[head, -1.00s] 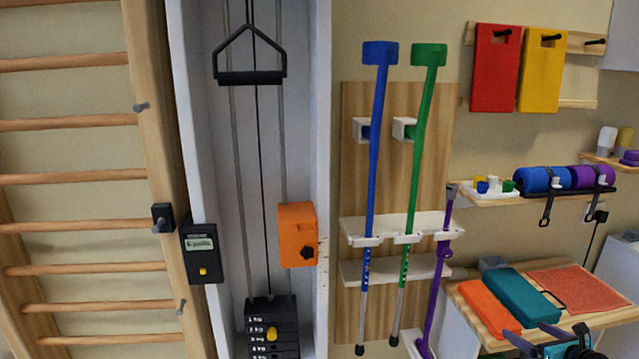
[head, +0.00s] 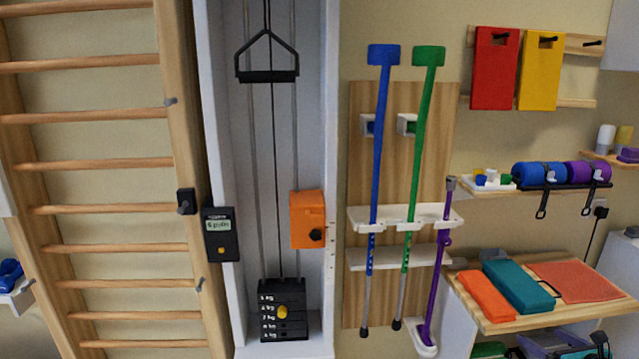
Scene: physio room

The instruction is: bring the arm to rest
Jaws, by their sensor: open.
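My gripper (head: 566,345) shows only in part at the bottom right edge of the head view, in front of the space below the wooden table. Its dark, bluish fingers stand apart and I see nothing held between them. The rest of my arm is out of the picture.
The wooden table (head: 505,322) above my gripper bears an orange pad (head: 487,296), a teal block (head: 518,286) and a coral mat (head: 578,281). Blue (head: 379,150) and green (head: 420,150) crutches hang on the rack. A weight stack (head: 283,312) and wall bars (head: 115,205) stand left.

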